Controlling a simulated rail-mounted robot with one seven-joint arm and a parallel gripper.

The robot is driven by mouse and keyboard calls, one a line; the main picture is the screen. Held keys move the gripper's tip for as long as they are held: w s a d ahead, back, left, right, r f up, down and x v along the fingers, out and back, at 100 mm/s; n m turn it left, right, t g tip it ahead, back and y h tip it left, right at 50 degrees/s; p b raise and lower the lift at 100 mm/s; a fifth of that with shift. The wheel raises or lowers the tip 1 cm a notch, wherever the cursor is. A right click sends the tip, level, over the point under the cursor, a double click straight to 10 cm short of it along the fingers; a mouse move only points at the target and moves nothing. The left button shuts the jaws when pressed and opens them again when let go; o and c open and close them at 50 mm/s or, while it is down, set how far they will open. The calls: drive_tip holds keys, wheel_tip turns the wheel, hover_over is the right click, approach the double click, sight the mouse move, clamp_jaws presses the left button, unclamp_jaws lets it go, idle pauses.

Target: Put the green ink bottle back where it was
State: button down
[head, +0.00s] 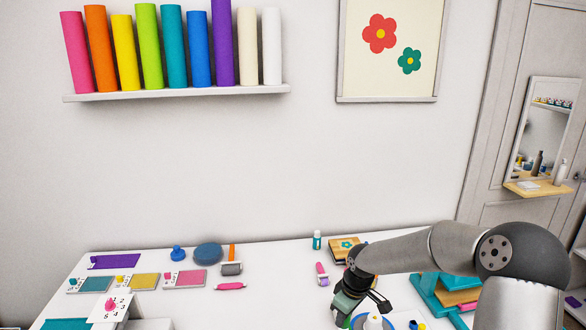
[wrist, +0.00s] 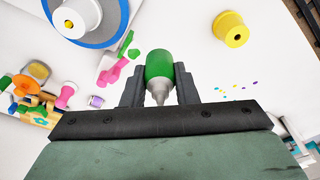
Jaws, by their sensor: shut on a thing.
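The green ink bottle (wrist: 159,66) has a green body and a grey pointed nozzle. In the wrist view it sits between the two dark fingers of my gripper (wrist: 160,72), which is shut on it. The nozzle points toward the gripper's palm. In the head view my gripper (head: 350,305) is low over the white table, at the bottom edge of the picture, and mostly hides the bottle. I cannot tell whether the bottle touches the table.
A white round piece with a blue rim (wrist: 88,22) is close by, and a yellow spool-shaped piece (wrist: 231,29) stands on the other side. Stamps and rollers crowd the wrist view's left. A teal stand (head: 432,290) is right of my gripper.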

drive_tip(key=s+m, duration=0.1)
drive_tip(key=m, duration=0.2)
drive_tip(key=s+m, duration=0.2)
drive_tip(key=m, duration=0.1)
drive_tip(key=s+d+f+m+h+b, duration=0.1)
drive_tip(key=m, duration=0.2)
drive_tip(key=shift+s+t, duration=0.15)
drive_tip(key=shift+t, duration=0.15)
